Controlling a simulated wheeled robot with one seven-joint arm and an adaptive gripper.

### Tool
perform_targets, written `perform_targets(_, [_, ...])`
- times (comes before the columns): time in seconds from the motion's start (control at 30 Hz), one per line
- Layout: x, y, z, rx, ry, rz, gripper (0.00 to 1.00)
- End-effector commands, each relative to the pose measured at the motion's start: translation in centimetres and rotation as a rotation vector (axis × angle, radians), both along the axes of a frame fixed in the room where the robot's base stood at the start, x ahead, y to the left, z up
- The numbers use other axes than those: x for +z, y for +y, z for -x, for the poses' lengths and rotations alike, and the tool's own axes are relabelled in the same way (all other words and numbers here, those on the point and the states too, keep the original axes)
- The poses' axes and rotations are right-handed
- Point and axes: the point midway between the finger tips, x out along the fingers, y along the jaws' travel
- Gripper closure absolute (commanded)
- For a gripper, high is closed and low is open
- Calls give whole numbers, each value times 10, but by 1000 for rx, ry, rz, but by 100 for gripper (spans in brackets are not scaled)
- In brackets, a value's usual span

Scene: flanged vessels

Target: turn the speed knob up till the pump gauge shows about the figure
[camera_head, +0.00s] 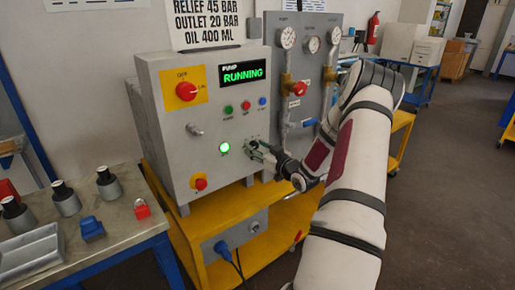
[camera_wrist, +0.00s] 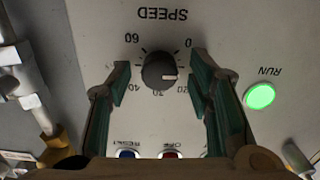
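The black speed knob (camera_wrist: 159,71) sits on the grey panel under the upside-down word SPEED in the wrist view. Its white pointer line lies toward the right, on the side of the 0 and 20 marks. My gripper (camera_wrist: 161,78) is open, with one green-padded finger on each side of the knob and a gap on both sides. In the head view my gripper (camera_head: 254,148) is at the front of the pump cabinet (camera_head: 160,110) and largely hides the knob. Several round gauges, one a left gauge (camera_head: 287,37), are on the board behind; their needles are too small to read.
The display (camera_head: 243,74) reads PUMP RUNNING, and the green RUN light (camera_head: 224,147) is lit. A sign (camera_head: 208,20) reads relief 45 bar, outlet 20 bar, oil 400 ml. A red-yellow switch (camera_head: 186,91) and a red stop button (camera_head: 200,184) are nearby.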

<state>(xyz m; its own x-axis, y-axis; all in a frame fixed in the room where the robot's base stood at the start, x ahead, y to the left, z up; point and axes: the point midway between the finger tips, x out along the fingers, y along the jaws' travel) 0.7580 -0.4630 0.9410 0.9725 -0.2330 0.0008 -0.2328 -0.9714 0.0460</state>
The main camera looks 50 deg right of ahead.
Motion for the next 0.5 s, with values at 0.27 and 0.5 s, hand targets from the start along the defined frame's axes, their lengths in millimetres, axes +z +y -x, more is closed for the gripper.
perform_targets(0.27, [0, 0, 2, -1, 1, 1, 52])
perform_targets(0.5, [0, 7, 31, -2, 3, -2, 52])
